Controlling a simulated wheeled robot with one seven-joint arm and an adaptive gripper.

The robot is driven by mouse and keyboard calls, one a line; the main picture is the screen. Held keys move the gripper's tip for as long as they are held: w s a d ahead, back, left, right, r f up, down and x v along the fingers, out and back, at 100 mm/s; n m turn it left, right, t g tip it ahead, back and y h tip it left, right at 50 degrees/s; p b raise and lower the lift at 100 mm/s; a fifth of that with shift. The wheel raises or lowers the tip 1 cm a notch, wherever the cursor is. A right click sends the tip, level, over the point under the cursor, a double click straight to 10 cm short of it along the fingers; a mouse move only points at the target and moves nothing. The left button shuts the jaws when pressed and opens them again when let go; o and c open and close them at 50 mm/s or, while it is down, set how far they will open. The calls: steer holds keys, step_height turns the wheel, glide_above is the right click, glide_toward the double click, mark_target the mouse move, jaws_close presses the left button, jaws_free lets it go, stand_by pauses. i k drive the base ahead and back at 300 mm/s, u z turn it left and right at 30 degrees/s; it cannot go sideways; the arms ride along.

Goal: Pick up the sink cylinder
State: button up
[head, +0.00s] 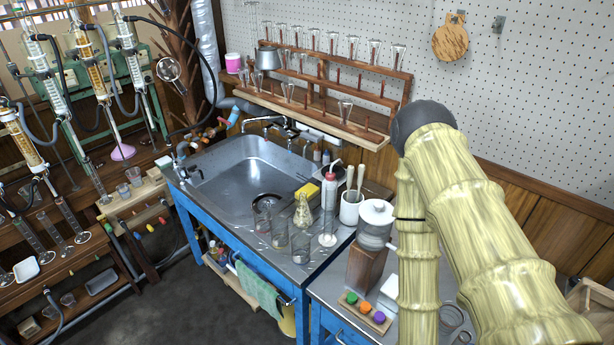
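A tall clear glass cylinder (328,226) stands upright on the right side of the metal sink counter, with its foot near the front edge. I take it to be the sink cylinder. A white wash bottle with a red collar (329,191) stands just behind it, and the two overlap in the head view. A conical flask (302,212) and glass beakers (279,235) stand to its left. My arm comes in from the right and bends down past the bottom edge. My gripper is out of the picture.
The sink basin (240,176) is at the left of the blue-framed counter. A white pot with brushes (349,208) and a grinder-like jar on a wooden body (368,250) stand right of the cylinder. A wooden glassware rack (340,125) hangs behind. Grey floor is clear in front.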

mark_target(327, 239)
steer(key=u, duration=0.5)
steer(key=k, duration=1.2)
steer(key=u, duration=0.45)
steer(key=i, duration=0.85)
steer(key=z, duration=0.2)
